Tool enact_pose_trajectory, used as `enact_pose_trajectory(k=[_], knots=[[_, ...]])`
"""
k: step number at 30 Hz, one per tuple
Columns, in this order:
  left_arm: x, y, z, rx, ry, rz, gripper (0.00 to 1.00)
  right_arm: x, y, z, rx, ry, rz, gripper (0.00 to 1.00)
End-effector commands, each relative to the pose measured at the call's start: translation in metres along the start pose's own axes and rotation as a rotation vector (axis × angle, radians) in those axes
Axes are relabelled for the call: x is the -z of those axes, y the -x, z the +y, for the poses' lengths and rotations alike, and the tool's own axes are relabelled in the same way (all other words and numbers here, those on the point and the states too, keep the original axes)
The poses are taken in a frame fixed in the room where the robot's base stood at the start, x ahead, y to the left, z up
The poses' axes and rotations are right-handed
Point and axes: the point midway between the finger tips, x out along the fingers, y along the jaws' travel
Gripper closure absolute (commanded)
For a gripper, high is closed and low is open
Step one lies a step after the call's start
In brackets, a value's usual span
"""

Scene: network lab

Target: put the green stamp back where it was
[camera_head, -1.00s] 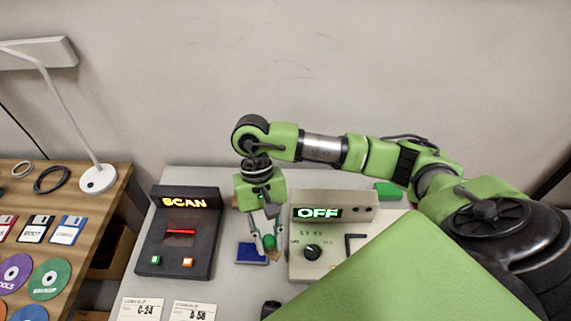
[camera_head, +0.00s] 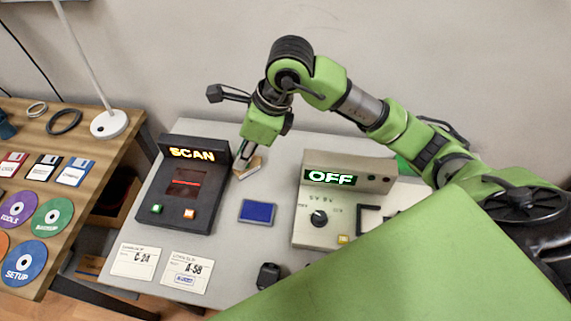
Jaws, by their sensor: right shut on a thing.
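My right gripper (camera_head: 244,155) is shut beside the right edge of the scanner, towards the back of the grey table. A tan, wood-coloured block (camera_head: 249,169) shows at its fingertips and looks tilted; I take it as the base of the green stamp. The stamp's green part is hidden or blends with my green gripper. Whether the block touches the table I cannot tell. A blue ink pad (camera_head: 258,211) lies in front of the gripper on the table. My left gripper is not in view.
The black SCAN device (camera_head: 183,184) stands left, the beige OFF box (camera_head: 343,206) right. Cards C-24 (camera_head: 138,259) and A-58 (camera_head: 187,272) lie in front; A-58 bears a blue mark. A small black object (camera_head: 268,275) stands near the front edge. A green object (camera_head: 404,165) sits behind the box.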

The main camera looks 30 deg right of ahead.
Motion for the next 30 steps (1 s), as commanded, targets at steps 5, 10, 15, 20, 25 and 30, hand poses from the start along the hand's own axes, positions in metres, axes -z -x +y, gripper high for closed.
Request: enact_pose_trajectory(k=[5,10,15,20,25,30], knots=[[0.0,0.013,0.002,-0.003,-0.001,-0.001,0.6,0.025,-0.005,-0.031,0.002,-0.016,0.009,0.94],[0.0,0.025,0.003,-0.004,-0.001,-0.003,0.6,0.053,-0.013,-0.067,0.001,-0.015,0.008,0.94],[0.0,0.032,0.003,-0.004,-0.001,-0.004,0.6,0.079,-0.036,-0.091,-0.002,-0.011,0.005,0.94],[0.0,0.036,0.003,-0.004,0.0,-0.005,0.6,0.094,-0.051,-0.105,0.001,-0.008,0.003,0.94],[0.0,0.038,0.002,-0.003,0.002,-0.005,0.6,0.102,-0.058,-0.112,0.001,-0.007,0.004,0.94],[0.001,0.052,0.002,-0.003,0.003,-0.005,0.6,0.112,-0.079,-0.113,-0.003,-0.009,0.002,0.94]])
